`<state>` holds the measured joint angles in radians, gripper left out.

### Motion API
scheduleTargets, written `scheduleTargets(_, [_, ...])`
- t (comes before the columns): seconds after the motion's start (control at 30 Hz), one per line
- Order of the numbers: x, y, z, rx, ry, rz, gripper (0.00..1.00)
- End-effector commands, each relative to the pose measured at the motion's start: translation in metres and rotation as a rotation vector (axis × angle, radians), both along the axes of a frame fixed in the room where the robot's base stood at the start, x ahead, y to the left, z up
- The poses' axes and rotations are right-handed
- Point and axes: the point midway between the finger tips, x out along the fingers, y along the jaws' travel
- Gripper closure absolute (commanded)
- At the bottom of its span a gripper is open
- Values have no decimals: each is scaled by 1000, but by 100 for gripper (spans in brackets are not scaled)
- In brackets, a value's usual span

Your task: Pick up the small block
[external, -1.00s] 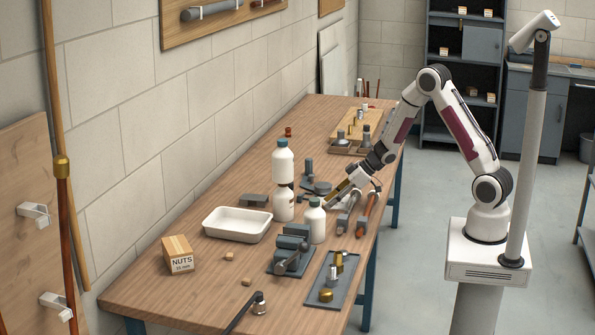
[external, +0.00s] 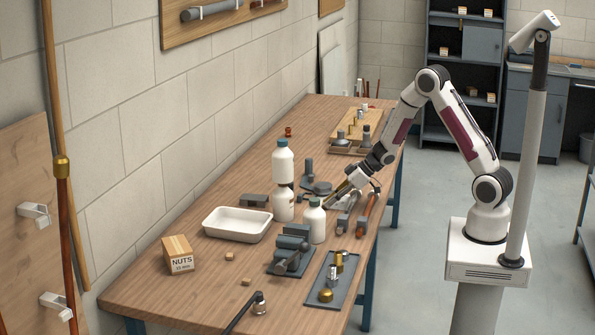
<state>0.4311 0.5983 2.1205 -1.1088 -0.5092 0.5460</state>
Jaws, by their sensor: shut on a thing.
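My gripper (external: 338,192) is at the far right part of the workbench, low over the top, behind the white bottle with the green cap. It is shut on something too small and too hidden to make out. Two small wooden blocks lie on the bench at the front left: one (external: 230,257) near the box of nuts, the other (external: 246,282) closer to the front. Both are well apart from my gripper.
A white tray (external: 237,236), a nuts box (external: 178,258) and a dark tray of fittings (external: 322,294) are farther forward.

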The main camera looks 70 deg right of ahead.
Motion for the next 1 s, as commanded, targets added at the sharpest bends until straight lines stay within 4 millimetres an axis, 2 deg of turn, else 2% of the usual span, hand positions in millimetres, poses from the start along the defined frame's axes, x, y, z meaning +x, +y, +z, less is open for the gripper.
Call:
scheduleTargets(0.27, [0, 0, 2, 0, -1, 1, 92])
scheduleTargets(0.47, [1, 0, 11, -2, -2, 1, 92])
scheduleTargets(1.0, [1, 0, 67, -2, -2, 1, 92])
